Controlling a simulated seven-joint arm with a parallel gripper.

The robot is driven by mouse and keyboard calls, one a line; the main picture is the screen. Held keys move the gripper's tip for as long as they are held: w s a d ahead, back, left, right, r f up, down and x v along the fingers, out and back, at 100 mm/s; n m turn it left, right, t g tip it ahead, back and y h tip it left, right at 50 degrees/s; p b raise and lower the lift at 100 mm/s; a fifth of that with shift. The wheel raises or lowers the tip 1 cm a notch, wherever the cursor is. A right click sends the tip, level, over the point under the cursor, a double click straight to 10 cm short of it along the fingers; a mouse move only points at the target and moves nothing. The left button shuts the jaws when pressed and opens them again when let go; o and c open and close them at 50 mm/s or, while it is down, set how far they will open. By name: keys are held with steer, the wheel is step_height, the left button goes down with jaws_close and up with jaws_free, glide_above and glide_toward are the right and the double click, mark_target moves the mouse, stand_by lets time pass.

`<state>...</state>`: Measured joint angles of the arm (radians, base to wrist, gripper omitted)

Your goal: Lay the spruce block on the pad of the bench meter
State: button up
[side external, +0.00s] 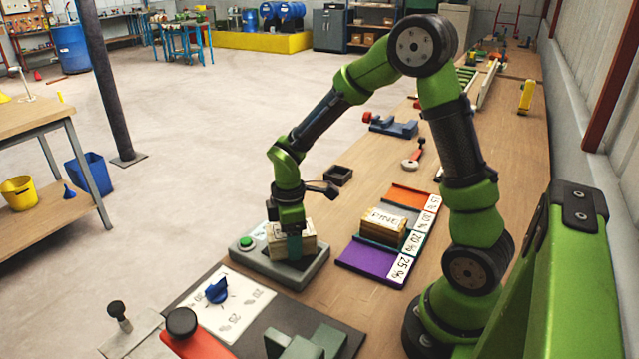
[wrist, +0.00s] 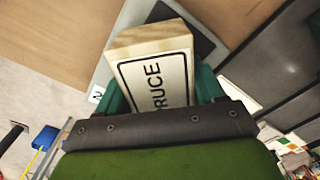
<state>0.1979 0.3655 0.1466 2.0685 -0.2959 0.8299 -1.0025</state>
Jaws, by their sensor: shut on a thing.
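The spruce block (side external: 274,238) is a pale wooden block. In the wrist view the spruce block (wrist: 150,68) shows a label reading "RUCE", its start hidden by my gripper. My gripper (side external: 294,246) points down and is shut on the block; its teal fingers flank it in the wrist view (wrist: 162,92). The bench meter (side external: 300,284) is a grey box with a green button (side external: 246,242) and a dark pad (wrist: 200,38). The block is over the pad, very low; I cannot tell whether it touches.
Right of the meter, a board with purple (side external: 372,262), teal, grey and orange strips carries percent labels and a block marked PINE (side external: 383,224). A blue dial knob (side external: 217,290) is in front. A small dark tray (side external: 338,175) stands behind. Bench beyond is partly clear.

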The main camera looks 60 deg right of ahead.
steer(key=shift+f, duration=0.15)
steer(key=o, duration=1.1)
steer(key=shift+o, duration=0.2)
step_height(320, 180, up, 11)
steer(key=shift+r, duration=0.1)
steer(key=s+a+r+m+t+y, duration=0.1)
steer(key=s+a+r+m+t, duration=0.2)
steer(key=s+m, duration=0.3)
steer(key=s+a+r+m+t+y, duration=0.1)
steer(key=s+a+r+m+t, duration=0.1)
steer(key=s+r+m+t, duration=0.2)
steer(key=shift+s+a+r+m, duration=0.4)
steer(key=shift+s+r+m, duration=0.4)
steer(key=shift+s+m, duration=0.6)
